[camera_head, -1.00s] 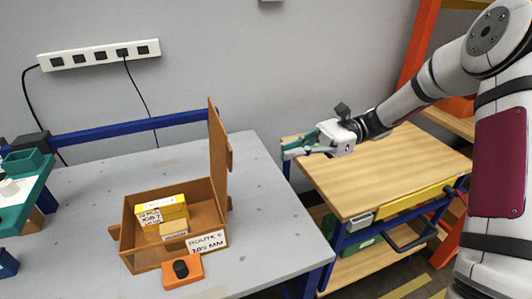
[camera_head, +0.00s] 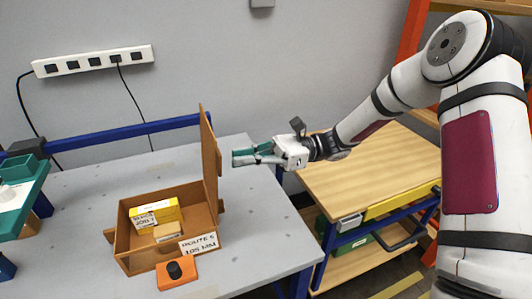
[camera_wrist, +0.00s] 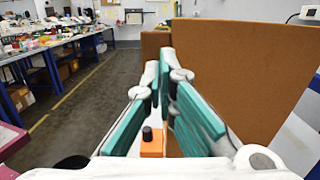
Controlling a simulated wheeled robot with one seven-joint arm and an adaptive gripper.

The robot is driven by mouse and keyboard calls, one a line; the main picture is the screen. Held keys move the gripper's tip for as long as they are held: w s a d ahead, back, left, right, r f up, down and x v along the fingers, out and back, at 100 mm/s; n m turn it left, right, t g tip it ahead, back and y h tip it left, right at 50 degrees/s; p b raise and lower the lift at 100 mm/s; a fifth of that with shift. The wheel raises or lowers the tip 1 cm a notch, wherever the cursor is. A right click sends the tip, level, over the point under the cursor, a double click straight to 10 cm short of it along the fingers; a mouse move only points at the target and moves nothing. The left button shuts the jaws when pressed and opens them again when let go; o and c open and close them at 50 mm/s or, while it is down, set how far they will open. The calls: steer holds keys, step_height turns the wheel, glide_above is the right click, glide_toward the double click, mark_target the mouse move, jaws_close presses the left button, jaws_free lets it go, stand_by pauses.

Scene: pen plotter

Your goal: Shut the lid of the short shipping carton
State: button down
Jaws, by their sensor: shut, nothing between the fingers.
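The short shipping carton (camera_head: 132,250) is a brown open box on the grey table. Its lid (camera_head: 208,155) stands upright on the carton's right side, and its broad brown face also fills the right of the wrist view (camera_wrist: 245,75). A yellow box (camera_head: 165,208) and a small tan box (camera_head: 167,232) lie inside the carton. A label is on its front right. My gripper (camera_head: 236,158) is shut and empty, to the right of the lid, near its mid-height. A small gap shows between the fingertips and the lid in the head view.
An orange block with a black knob (camera_head: 178,273) sits in front of the carton. A blue rail (camera_head: 130,131) runs along the table's back. A wooden-topped cart (camera_head: 370,165) stands at the right. The table (camera_head: 262,220) right of the carton is clear.

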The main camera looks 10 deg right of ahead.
steer(key=shift+x, duration=1.2)
